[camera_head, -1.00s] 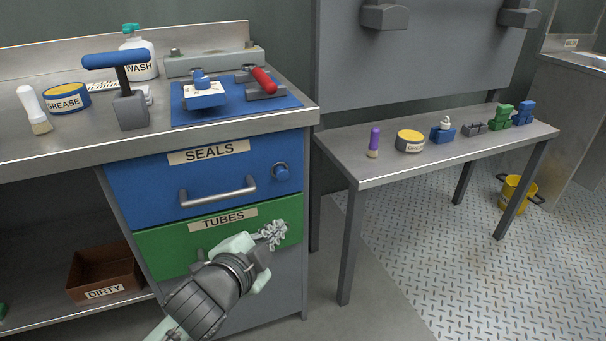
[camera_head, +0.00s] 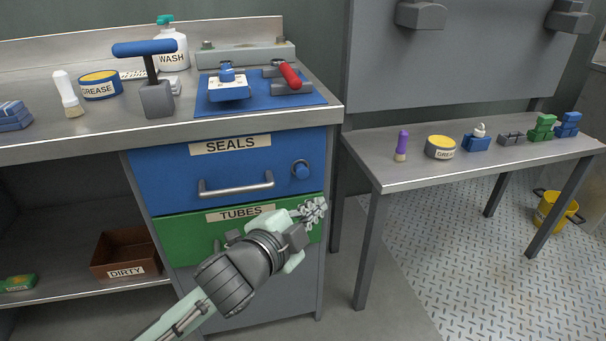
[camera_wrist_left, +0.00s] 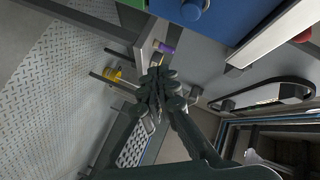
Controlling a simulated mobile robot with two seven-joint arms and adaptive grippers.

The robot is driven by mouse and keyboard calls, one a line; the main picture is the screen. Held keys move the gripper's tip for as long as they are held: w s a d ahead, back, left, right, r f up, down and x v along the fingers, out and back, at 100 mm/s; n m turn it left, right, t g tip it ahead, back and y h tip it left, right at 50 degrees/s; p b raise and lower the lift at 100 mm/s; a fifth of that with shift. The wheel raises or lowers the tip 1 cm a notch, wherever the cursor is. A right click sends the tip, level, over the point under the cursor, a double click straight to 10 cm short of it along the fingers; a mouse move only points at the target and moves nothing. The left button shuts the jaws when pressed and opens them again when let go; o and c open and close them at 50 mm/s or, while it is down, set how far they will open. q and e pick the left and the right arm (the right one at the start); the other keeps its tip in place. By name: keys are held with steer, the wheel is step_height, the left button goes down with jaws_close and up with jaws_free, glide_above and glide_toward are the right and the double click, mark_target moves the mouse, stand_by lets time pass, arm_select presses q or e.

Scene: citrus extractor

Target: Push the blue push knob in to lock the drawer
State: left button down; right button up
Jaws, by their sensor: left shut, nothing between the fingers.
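The blue push knob (camera_head: 301,170) sits at the right end of the blue SEALS drawer front (camera_head: 160,180) in the head view. The drawer looks flush with the cabinet, and the knob stands out from its front. A blue round knob also shows at the top of the left wrist view (camera_wrist_left: 191,10). My left gripper (camera_head: 314,211) is shut and empty. It is below and slightly right of the knob in the head view, in front of the green TUBES drawer (camera_head: 180,235), apart from the knob. Its closed fingers show in the left wrist view (camera_wrist_left: 160,90). My right gripper is not in view.
The SEALS drawer's grey bar handle (camera_head: 236,188) is left of the knob. The bench top (camera_head: 130,132) overhangs above. A side table (camera_head: 400,178) with several small items stands at the right. A gap of floor lies between cabinet and table.

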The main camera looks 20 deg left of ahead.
mark_target(301, 174)
arm_select(q)
steer(key=w+a, duration=0.4)
steer(key=w, duration=0.2)
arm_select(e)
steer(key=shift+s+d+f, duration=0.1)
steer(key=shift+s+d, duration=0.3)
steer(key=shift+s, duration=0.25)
arm_select(q)
steer(key=shift+a, duration=0.1)
stand_by(0.9)
steer(key=shift+w+a+p, duration=0.2)
steer(key=shift+w+p, duration=0.2)
steer(key=shift+p, duration=0.15)
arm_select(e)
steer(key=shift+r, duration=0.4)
arm_select(q)
steer(key=shift+w+a+p, duration=0.65)
steer(key=shift+w+a, duration=0.2)
steer(key=shift+w, duration=0.3)
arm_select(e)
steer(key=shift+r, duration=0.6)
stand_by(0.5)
